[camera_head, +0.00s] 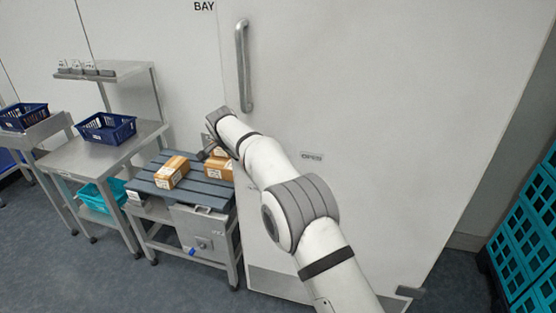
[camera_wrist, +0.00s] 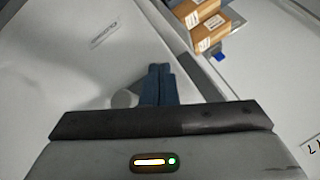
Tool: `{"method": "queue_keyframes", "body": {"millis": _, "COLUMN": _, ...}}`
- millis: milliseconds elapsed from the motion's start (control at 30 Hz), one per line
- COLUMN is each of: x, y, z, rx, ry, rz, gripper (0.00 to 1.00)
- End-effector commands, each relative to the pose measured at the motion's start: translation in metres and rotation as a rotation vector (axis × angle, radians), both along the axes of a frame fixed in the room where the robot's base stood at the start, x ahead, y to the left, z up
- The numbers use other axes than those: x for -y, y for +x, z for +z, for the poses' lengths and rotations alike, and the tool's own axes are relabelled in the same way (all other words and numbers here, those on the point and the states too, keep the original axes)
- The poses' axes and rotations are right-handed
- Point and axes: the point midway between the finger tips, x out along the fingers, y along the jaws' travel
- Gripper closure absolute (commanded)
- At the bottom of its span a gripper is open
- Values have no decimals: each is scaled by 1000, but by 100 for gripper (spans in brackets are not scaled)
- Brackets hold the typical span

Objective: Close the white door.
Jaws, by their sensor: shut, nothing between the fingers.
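The white door (camera_head: 400,110) fills the middle and right of the head view as a large flat panel. Its upright metal bar handle (camera_head: 243,65) is near the panel's left edge. My gripper (camera_head: 204,153) is beside that left edge, lower than the handle and above the slatted table. In the wrist view my gripper (camera_wrist: 159,72) has its dark fingers together, with nothing between them. A pale rounded piece shows just left of the fingers, and I cannot tell what it is. My arm hides part of the door. Whether the fingers touch the door is unclear.
A slatted table (camera_head: 150,186) with cardboard boxes (camera_head: 172,172) stands left of the door. Further left are a steel bench (camera_head: 75,160) and a blue basket (camera_head: 106,128). Teal crates (camera_head: 530,225) are stacked at the right. Bare floor (camera_head: 450,285) lies between crates and door.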

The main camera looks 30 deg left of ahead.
Motion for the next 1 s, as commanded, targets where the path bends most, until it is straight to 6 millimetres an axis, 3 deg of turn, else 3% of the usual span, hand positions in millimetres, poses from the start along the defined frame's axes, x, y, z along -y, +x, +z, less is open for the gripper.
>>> {"method": "queue_keyframes", "body": {"millis": 33, "x": 1, "y": -6, "z": -6, "rx": -2, "ry": -1, "rz": 1, "gripper": 100}}
{"method": "queue_keyframes", "body": {"millis": 200, "x": -15, "y": -31, "z": 35, "rx": -4, "ry": -1, "rz": 4, "gripper": 100}}
{"method": "queue_keyframes", "body": {"millis": 500, "x": -28, "y": -57, "z": 70, "rx": -8, "ry": -8, "rz": 4, "gripper": 100}}
{"method": "queue_keyframes", "body": {"millis": 867, "x": -27, "y": -59, "z": 77, "rx": -9, "ry": -9, "rz": 3, "gripper": 100}}
{"method": "queue_keyframes", "body": {"millis": 1000, "x": 3, "y": -39, "z": 91, "rx": -9, "ry": -33, "rz": 1, "gripper": 100}}
